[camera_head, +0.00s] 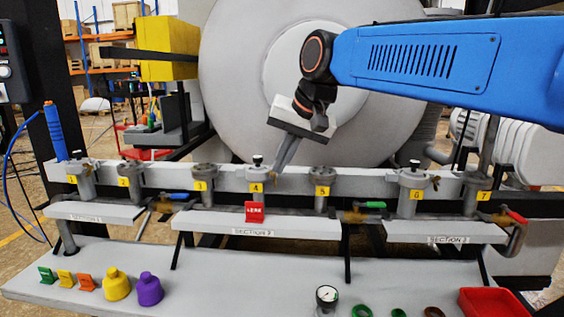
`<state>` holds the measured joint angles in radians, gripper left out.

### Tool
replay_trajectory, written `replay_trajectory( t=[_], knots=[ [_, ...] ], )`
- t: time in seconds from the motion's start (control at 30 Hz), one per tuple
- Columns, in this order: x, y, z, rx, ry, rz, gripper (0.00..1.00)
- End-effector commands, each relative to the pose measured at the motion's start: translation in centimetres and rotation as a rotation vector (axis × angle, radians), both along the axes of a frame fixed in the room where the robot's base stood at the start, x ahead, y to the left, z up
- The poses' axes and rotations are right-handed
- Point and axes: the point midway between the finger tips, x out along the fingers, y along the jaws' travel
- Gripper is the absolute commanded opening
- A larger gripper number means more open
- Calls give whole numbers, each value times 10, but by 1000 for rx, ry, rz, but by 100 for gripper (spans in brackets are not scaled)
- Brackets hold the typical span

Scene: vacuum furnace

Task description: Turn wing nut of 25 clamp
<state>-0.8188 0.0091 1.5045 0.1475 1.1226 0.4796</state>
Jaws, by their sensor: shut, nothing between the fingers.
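A row of grey clamped fittings with yellow number tags stands along the rail. No clamp marked 25 can be read, so I cannot tell which one the task names. My gripper (278,168) is shut and empty. It points down and left, with its tips just right of the top of fitting 4 (256,171). A small brass part, perhaps a wing nut, shows at the tips, partly hidden; I cannot tell whether they touch it. A similar brass wing nut (435,181) shows on the right side of fitting 6 (412,180).
A red tag (255,212) hangs below fitting 4. Green (375,205) and red (516,217) handles stick out at right. The front shelf (215,285) holds coloured tags, a yellow knob (117,284), a purple knob (149,289), a gauge (327,298) and a red tray (490,302).

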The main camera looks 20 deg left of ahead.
Motion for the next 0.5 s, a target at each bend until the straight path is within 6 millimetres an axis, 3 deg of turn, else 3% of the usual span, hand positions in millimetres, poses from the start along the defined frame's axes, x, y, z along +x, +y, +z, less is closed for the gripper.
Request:
replay_trajectory(
  t=[0.5],
  knots=[
    [-1,5,2,-86,-21,2,0]
  ],
)
